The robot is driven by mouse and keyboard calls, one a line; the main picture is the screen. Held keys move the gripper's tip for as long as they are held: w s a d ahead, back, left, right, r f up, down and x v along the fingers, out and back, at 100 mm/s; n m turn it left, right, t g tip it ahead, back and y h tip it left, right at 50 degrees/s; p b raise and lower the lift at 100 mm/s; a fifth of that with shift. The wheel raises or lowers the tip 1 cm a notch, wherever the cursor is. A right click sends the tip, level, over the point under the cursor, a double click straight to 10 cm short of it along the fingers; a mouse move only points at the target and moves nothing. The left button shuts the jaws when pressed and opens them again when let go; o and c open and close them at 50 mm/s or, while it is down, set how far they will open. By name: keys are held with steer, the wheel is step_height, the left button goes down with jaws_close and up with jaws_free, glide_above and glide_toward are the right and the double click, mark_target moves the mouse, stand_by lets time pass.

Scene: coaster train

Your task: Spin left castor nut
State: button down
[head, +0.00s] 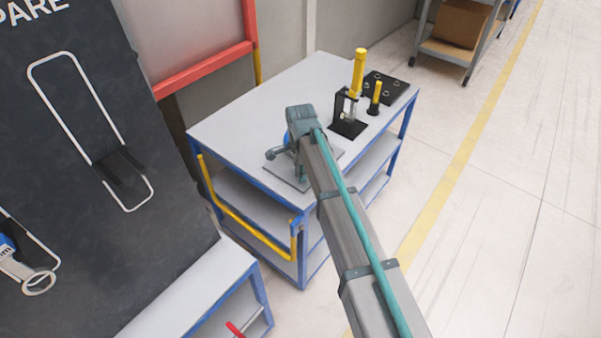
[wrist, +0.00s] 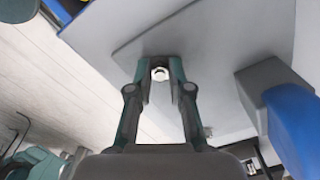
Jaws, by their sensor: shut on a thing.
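In the wrist view, my gripper (wrist: 159,68) reaches over a grey plate (wrist: 215,50). Its two fingers are closed in on a small, pale, round nut (wrist: 160,74), with one finger on each side of it. The nut looks like a light ring with a bright centre; its underside and threads are hidden. A grey block with a blue cylinder (wrist: 292,120) stands to the right of the fingers. In the head view, my arm covers most of the grey plate (head: 289,183) and hides the nut.
The plate lies on a blue-framed cart (head: 240,125) with a yellow handle (head: 245,222). A black press with a yellow lever (head: 358,70), a yellow-topped tool (head: 376,93) and a black plate (head: 386,86) stand at the back right. The cart top's left side is clear.

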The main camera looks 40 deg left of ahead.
steer(key=shift+w+a+r, duration=0.15)
steer(key=shift+r, duration=0.05)
steer(key=c, duration=1.2)
jaws_free()
steer(key=shift+o, duration=0.7)
steer(key=shift+f, duration=0.1)
step_height(320, 180, up, 12)
